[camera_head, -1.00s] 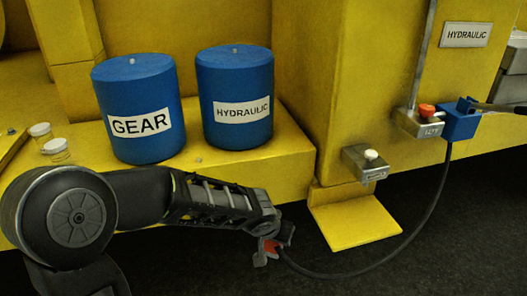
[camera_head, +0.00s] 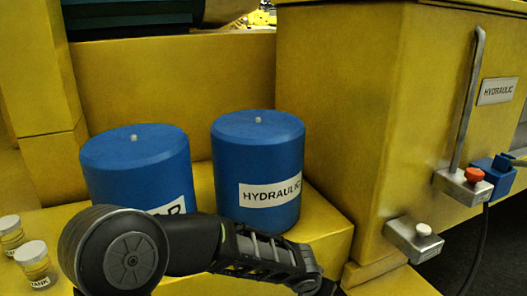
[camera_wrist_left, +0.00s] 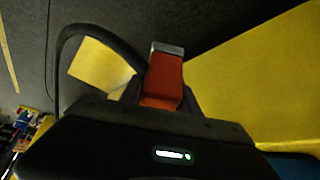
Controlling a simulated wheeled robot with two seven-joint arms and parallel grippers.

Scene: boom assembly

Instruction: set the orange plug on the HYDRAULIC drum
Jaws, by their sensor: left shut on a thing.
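The HYDRAULIC drum (camera_head: 258,160) is a blue cylinder with a small pale knob on top and a white label on its front. It stands upright on a yellow ledge. In the left wrist view, my left gripper (camera_wrist_left: 160,98) is shut on the orange plug (camera_wrist_left: 162,78), which has a grey metal tip. A black hose (camera_wrist_left: 85,32) curves near the plug. In the head view, my left arm passes in front of the drums, and its gripper end is at the bottom edge, to the lower right of the HYDRAULIC drum. The plug is out of sight there.
A second blue drum (camera_head: 135,165) stands to the left, its label partly covered by my arm. Small jars (camera_head: 35,262) are at far left. At right are a metal block with a red knob (camera_head: 474,175), a blue block (camera_head: 492,180) and another block with a white knob (camera_head: 423,230).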

